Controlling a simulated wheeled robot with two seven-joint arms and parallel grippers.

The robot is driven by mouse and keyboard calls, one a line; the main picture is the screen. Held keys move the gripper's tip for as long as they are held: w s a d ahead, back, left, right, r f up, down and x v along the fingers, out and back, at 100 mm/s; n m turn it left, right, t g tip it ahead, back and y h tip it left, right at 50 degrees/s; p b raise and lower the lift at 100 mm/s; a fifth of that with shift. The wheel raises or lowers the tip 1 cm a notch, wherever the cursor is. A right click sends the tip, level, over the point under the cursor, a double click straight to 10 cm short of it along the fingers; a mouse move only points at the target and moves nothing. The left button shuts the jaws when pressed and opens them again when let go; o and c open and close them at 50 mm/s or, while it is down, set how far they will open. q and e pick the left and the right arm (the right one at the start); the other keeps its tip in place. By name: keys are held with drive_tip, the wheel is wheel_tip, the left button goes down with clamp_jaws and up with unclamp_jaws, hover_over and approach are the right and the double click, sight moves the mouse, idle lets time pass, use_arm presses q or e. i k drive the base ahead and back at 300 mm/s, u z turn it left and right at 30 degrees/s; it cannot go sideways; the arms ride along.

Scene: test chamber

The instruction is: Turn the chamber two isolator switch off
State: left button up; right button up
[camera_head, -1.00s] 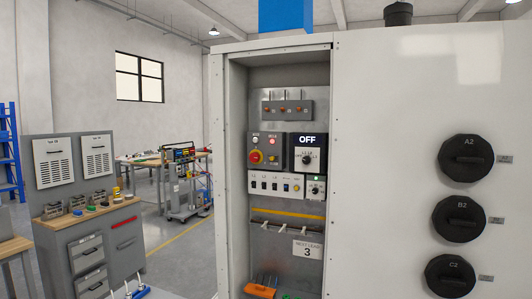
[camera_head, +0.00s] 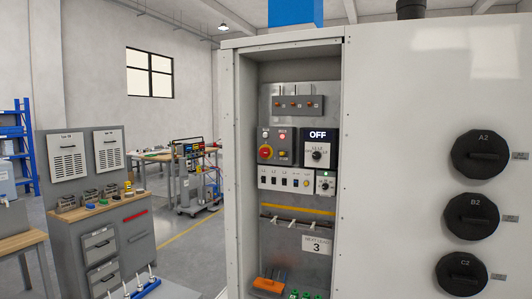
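An open cabinet bay (camera_head: 229,170) stands in the middle of the head view. The labels are too small to read, so I cannot tell which one is the chamber two isolator. Neither of my grippers is in view.
The white cabinet wall on the right bears black round ports A2 (camera_head: 480,155), B2 (camera_head: 471,216) and C2 (camera_head: 462,273). A NEXT LEAD 3 card (camera_head: 317,245) and an orange-handled item (camera_head: 269,286) are lower in the bay. A grey workbench (camera_head: 100,215) stands left, with open floor beyond.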

sight(264, 152)
drive_tip(key=u, duration=0.8)
drive_tip(key=i, duration=1.6)
drive_tip(key=z, duration=0.85)
